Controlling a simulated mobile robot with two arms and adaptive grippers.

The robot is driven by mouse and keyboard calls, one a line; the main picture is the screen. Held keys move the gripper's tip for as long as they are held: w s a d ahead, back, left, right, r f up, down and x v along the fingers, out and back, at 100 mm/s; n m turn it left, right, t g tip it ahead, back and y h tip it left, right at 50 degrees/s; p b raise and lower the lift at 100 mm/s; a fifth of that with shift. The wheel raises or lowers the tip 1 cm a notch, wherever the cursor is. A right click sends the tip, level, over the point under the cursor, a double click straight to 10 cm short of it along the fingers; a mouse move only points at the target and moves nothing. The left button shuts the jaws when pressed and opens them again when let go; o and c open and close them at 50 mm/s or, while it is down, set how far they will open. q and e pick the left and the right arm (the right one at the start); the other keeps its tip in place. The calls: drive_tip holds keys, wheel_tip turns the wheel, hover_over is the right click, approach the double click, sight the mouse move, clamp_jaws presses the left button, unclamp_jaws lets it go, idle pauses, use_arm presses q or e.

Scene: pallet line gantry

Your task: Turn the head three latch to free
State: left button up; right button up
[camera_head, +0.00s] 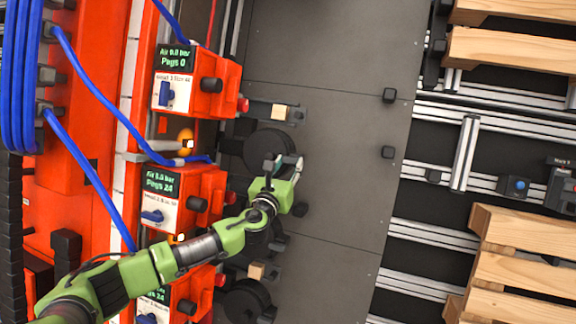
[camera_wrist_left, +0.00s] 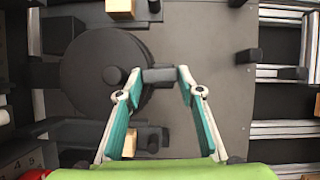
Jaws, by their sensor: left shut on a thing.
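My left gripper (camera_head: 284,166) reaches in from the lower left over the grey plate. Its fingers are shut on a small dark latch block (camera_wrist_left: 158,75) at the right edge of a round black disc (camera_wrist_left: 98,72). In the wrist view the block lies between the two fingertips. The same disc shows in the head view (camera_head: 262,145), just left of the gripper. I cannot read which head this latch belongs to. My right gripper is out of view.
Dark knobs (camera_head: 388,96) stand on the plate (camera_head: 340,200). Wooden pallets (camera_head: 525,50) lie at right. The plate's right half is mostly clear.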

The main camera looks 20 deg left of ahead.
use_arm(q)
drive_tip(key=n+y, duration=0.1)
drive_tip(key=n, duration=0.1)
drive_tip(key=n+y, duration=0.1)
drive_tip(key=n, duration=0.1)
drive_tip(key=n+g+y, duration=0.1)
drive_tip(key=n, duration=0.1)
drive_tip(key=shift+d+n, duration=0.3)
drive_tip(key=shift+d, duration=0.05)
drive_tip(key=n+g+y, duration=0.1)
drive_tip(key=n, duration=0.2)
drive_tip(key=n+g+y, duration=0.1)
drive_tip(key=n, duration=0.2)
drive_tip(key=shift+w+d+r+n+y, duration=0.1)
drive_tip(key=shift+d+r+n+y, duration=0.1)
drive_tip(key=shift+n+y, duration=0.1)
drive_tip(key=n+g, duration=0.1)
drive_tip(key=n, duration=0.1)
drive_tip(key=n+g, duration=0.1)
drive_tip(key=n, duration=0.1)
drive_tip(key=n+g, duration=0.1)
drive_tip(key=n, duration=0.2)
drive_tip(key=shift+w+r+g+y, duration=0.15)
drive_tip(key=shift+r+g+y, duration=0.15)
drive_tip(key=shift+y, duration=0.1)
drive_tip(key=o, duration=0.8)
drive_tip(key=v, duration=1.2)
